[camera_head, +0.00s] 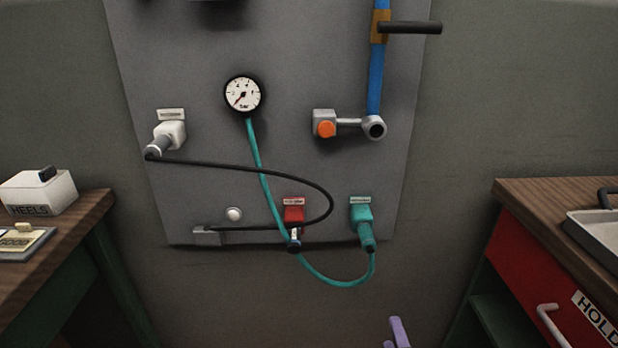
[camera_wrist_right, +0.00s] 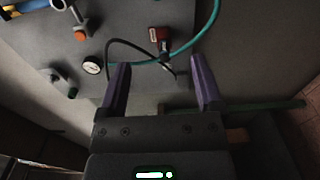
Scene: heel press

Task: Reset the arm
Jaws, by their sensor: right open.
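My right gripper (camera_head: 397,332) shows only as a purple finger at the bottom edge of the head view. In the right wrist view the gripper (camera_wrist_right: 160,76) has its two purple fingers well apart with nothing between them. It is apart from the grey panel (camera_head: 210,65) and its fittings. A blue bar (camera_head: 376,75) with an orange collar and a black handle (camera_head: 412,28) runs upward from a grey round end on the panel. My left gripper is out of view.
The panel also carries a gauge (camera_head: 242,94), an orange button (camera_head: 326,129), a red fitting (camera_head: 293,213), a teal plug (camera_head: 362,218) with a teal hose, and a black cable. Wooden-topped benches stand left (camera_head: 90,208) and right (camera_head: 530,190); the right one has a red drawer (camera_head: 535,275).

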